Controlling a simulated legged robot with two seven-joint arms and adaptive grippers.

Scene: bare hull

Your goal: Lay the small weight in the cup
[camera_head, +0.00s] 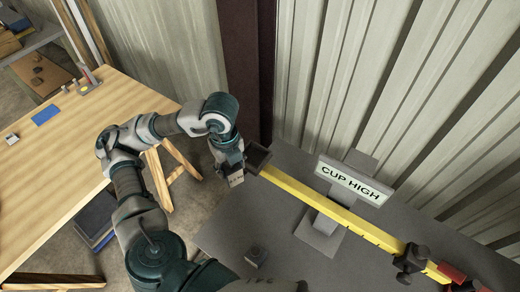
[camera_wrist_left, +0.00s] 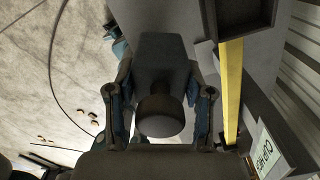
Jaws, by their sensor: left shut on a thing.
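My left gripper (camera_head: 234,176) is shut on a dark grey weight, a block with a round knob. In the left wrist view the weight (camera_wrist_left: 158,65) sits between the two fingers (camera_wrist_left: 160,112), its knob toward the camera. The cup (camera_head: 259,157) is a dark, square, open tray on the left end of a yellow beam (camera_head: 318,202). In the head view the gripper is just left of the cup. In the left wrist view the cup (camera_wrist_left: 243,36) is at the upper right, apart from the weight, and its visible inside looks empty. My right gripper is not in view.
A sign reading "CUP HIGH" (camera_head: 353,183) stands behind the beam. A grey post (camera_head: 320,236) carries the beam. Dark and red pieces (camera_head: 411,262) sit at its right end. Another knobbed block (camera_head: 256,255) is on the grey table (camera_head: 222,236). A wooden table (camera_head: 60,160) is at left.

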